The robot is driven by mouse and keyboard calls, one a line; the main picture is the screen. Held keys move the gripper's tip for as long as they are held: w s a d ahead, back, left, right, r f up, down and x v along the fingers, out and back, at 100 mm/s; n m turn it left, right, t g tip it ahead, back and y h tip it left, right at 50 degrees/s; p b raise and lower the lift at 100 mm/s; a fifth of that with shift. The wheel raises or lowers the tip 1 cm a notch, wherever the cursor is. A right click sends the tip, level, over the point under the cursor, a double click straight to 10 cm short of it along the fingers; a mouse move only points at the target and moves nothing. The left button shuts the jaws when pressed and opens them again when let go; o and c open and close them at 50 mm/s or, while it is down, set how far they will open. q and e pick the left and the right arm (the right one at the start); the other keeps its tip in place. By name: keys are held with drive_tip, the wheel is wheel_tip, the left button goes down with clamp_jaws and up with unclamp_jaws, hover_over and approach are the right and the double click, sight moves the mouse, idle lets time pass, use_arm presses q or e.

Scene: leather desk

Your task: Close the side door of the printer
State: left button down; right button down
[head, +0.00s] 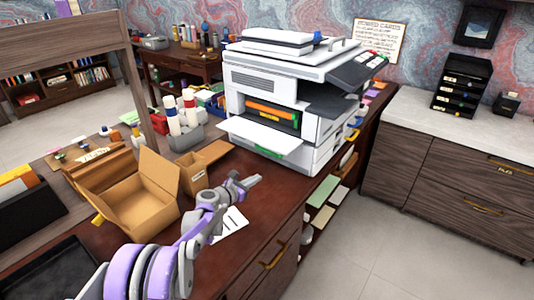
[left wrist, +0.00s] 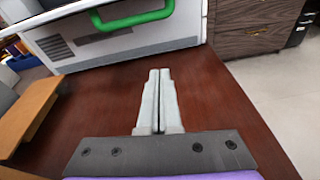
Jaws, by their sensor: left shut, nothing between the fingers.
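The white and grey printer (head: 325,132) stands on the dark red-brown desk. Its side door (head: 262,134) is open, folded down flat like a shelf, with the orange cartridge (head: 270,111) showing in the opening above it. My left gripper (head: 254,181) is shut and empty, low over the desk in front of the printer and apart from the door. In the left wrist view its two fingers (left wrist: 158,90) are together, pointing towards the printer's lower body (left wrist: 120,40) with its green handle (left wrist: 134,18). The open door is not clearly seen there. My right gripper is not in view.
An open cardboard box (head: 140,207) and a small brown box (head: 200,165) stand on the desk left of my arm. A paper sheet (head: 232,222) lies beside my wrist. Bare desk (left wrist: 215,90) lies around the fingers, with its right edge near.

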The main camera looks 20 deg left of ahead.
use_arm(q)
drive_tip(key=shift+w+a+n, duration=0.6)
drive_tip(key=shift+a+n, duration=0.05)
drive_tip(key=shift+n, duration=0.05)
drive_tip(key=shift+w+d, duration=0.1)
drive_tip(key=shift+w, duration=0.25)
drive_tip(key=x, duration=0.9)
drive_tip(key=shift+w+r+p, duration=0.1)
drive_tip(key=shift+p, duration=0.25)
drive_tip(key=r, duration=0.4)
drive_tip(key=shift+s, duration=0.3)
drive_tip(key=shift+s+r, duration=0.1)
